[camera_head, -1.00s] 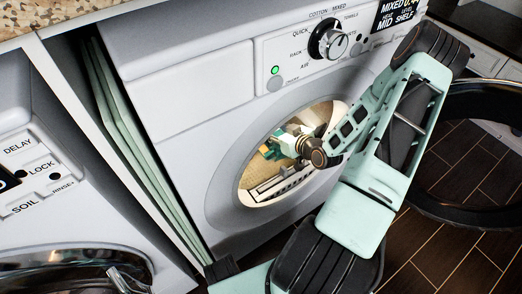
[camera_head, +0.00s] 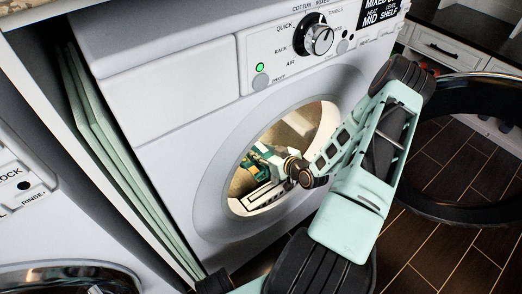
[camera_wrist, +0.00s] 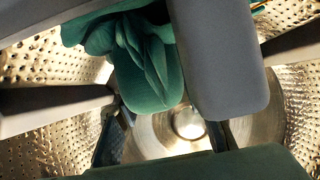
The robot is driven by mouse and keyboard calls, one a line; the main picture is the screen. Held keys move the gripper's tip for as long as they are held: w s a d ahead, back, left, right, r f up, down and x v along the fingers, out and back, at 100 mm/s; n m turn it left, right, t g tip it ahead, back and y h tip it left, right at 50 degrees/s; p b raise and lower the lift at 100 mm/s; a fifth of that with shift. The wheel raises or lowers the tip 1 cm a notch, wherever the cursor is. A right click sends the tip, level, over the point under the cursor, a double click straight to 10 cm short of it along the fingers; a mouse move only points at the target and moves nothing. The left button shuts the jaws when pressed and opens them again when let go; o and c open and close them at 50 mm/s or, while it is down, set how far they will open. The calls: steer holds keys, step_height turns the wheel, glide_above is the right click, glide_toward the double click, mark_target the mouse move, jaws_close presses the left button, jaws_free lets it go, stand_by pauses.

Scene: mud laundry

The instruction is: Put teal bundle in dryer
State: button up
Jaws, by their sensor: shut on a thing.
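The teal bundle (camera_wrist: 150,80) is a dark green-teal folded cloth, held at the top of the wrist view. My gripper (camera_head: 262,165) is inside the dryer drum, reaching through the round opening. It is shut on the bundle, with a grey finger (camera_wrist: 222,60) beside the cloth. In the head view only a little teal shows by the gripper, partly hidden by my arm. The dryer (camera_head: 165,150) is white, with its round door (camera_head: 420,205) swung wide open to the right. Perforated metal drum walls (camera_wrist: 60,145) surround the gripper in the wrist view.
The dryer panel has a dial (camera_head: 319,40) and a lit green light (camera_head: 260,67). Teal panels (camera_head: 110,150) stand in the gap left of the dryer. Another machine (camera_head: 30,235) stands at lower left. Dark wood floor is open at right.

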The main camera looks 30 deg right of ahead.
steer(key=shift+f, duration=0.35)
steer(key=o, duration=1.3)
steer(key=shift+r, duration=0.1)
steer(key=shift+r, duration=0.3)
steer(key=shift+p+v, duration=2.1)
steer(key=shift+v, duration=4.05)
steer(key=shift+w+r, duration=0.1)
